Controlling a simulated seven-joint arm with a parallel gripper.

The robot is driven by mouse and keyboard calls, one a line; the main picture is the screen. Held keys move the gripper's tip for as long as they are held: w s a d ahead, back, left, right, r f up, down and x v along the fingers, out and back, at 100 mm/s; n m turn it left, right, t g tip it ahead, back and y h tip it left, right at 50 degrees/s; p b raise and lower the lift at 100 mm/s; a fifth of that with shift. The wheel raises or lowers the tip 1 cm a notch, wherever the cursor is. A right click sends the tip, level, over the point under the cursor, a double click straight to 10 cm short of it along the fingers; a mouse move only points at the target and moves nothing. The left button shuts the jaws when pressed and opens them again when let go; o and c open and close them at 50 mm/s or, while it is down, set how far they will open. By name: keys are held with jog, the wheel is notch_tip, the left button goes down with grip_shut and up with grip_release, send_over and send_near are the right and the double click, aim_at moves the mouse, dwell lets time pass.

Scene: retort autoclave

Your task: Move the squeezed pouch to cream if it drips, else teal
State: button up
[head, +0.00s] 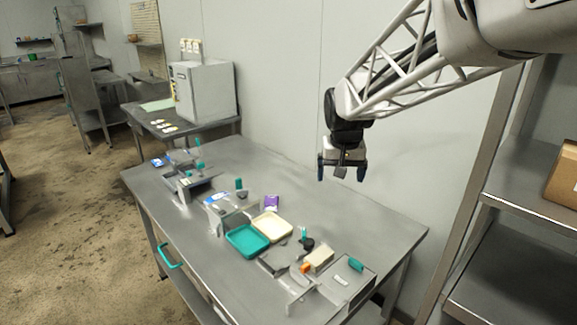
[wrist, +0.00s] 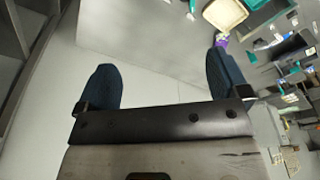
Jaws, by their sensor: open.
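A teal tray (head: 247,241) and a cream tray (head: 271,227) sit side by side mid-table, both looking empty. The cream tray (wrist: 226,14) also shows at the top of the wrist view. A small purple item (head: 271,202), perhaps a pouch, is just behind the cream tray; it shows in the wrist view (wrist: 221,41). A blue-and-white item (head: 217,198) lies further left. I cannot tell which item is the squeezed pouch, or see any drip. My gripper (head: 341,175) is open and empty, high above the table's back right; its fingers (wrist: 162,82) are spread wide.
Metal fixtures with teal parts stand at the table's left (head: 186,185) and front right (head: 345,280). An orange piece (head: 306,267) and a beige block (head: 319,258) are near the right one. A shelf rack (head: 530,195) stands at right. The table's back right is clear.

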jog(key=w+a+f, duration=0.2)
jog(key=w, duration=0.3)
jog(key=w+a+f, duration=0.2)
jog(key=w+a, duration=0.1)
jog(key=w, duration=0.2)
send_over(271, 200)
jog(key=s, duration=0.1)
jog(key=shift+g, duration=0.3)
notch_tip(271, 200, down, 21)
jog(key=shift+s+d+f, duration=0.1)
jog(key=shift+s+d, duration=0.05)
jog(key=shift+f, duration=0.3)
jog(key=shift+w+f, duration=0.15)
jog(key=shift+f, duration=0.5)
jog(key=shift+w+f, duration=0.15)
jog(key=shift+f, duration=0.45)
jog(key=shift+f, duration=0.1)
jog(key=shift+w+f, duration=0.15)
jog(key=shift+f, duration=1.1)
jog(key=shift+w+f, duration=0.1)
jog(key=shift+f, duration=1.15)
